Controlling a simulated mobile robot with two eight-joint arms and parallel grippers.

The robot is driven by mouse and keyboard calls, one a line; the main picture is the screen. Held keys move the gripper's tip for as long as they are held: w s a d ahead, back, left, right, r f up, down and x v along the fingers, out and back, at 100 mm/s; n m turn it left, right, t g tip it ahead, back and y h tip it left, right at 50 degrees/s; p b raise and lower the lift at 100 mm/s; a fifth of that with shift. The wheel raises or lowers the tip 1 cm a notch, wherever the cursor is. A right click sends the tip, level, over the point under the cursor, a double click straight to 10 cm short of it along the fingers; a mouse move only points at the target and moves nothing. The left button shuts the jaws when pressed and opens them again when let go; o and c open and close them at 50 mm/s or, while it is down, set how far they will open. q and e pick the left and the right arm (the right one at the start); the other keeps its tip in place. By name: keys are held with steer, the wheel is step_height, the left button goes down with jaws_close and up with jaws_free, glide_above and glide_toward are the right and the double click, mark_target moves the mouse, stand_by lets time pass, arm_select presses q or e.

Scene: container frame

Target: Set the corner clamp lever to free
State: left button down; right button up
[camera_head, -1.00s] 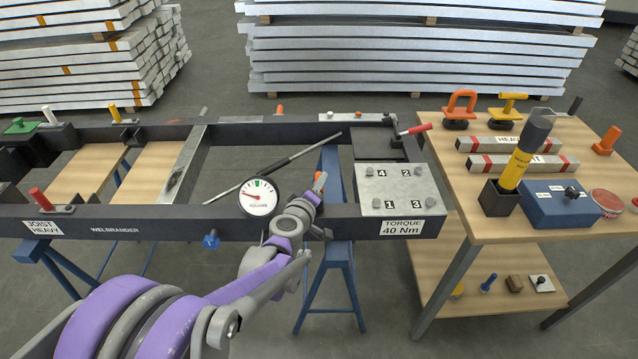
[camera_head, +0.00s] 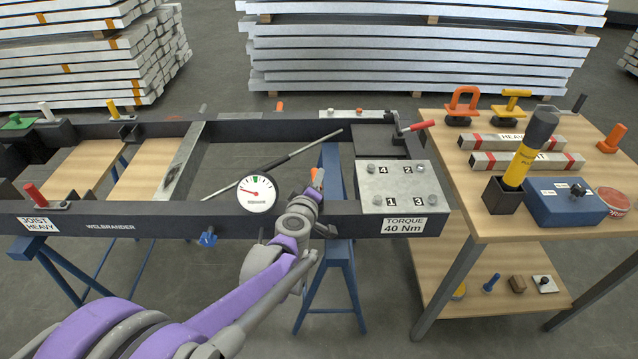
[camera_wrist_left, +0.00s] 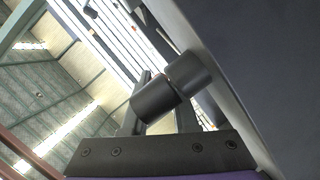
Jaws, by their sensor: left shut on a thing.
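The dark frame (camera_head: 270,226) carries several levers. A red-handled lever (camera_head: 418,126) sits at its far right corner, and another red-handled lever (camera_head: 36,194) at the near left. My left gripper (camera_head: 314,204) is at the front rail, left of the metal torque plate (camera_head: 371,205). An orange-tipped part (camera_head: 317,178) shows just behind it. In the left wrist view, a dark round grip (camera_wrist_left: 156,98) lies across the shut fingers, close to a grey face. My gripper hides where it attaches, so I cannot tell which lever it is. My right gripper is not in view.
A round dial (camera_head: 256,194) stands left of my gripper, its needle left of the green band. A blue knob (camera_head: 208,239) is below the rail. A wooden workbench (camera_head: 470,220) with tools and blocks stands right. A grey rod (camera_head: 285,163) crosses the frame opening.

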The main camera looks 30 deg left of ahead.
arm_select(q)
steer(key=shift+s+d+f, duration=0.1)
steer(key=shift+d+f, duration=0.15)
steer(key=shift+r, duration=0.1)
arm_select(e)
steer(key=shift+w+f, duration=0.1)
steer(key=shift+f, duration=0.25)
arm_select(q)
steer(key=c, duration=0.8)
jaws_free()
steer(key=shift+a, duration=0.15)
steer(key=shift+o, duration=0.6)
steer(key=shift+r, duration=0.1)
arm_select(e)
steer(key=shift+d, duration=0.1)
arm_select(q)
steer(key=shift+s+r, duration=0.1)
steer(key=shift+s, duration=0.25)
steer(key=p+v, duration=0.1)
steer(key=v, duration=0.9)
steer(key=shift+d, duration=0.4)
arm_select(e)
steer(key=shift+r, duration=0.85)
arm_select(q)
steer(key=shift+w, duration=0.15)
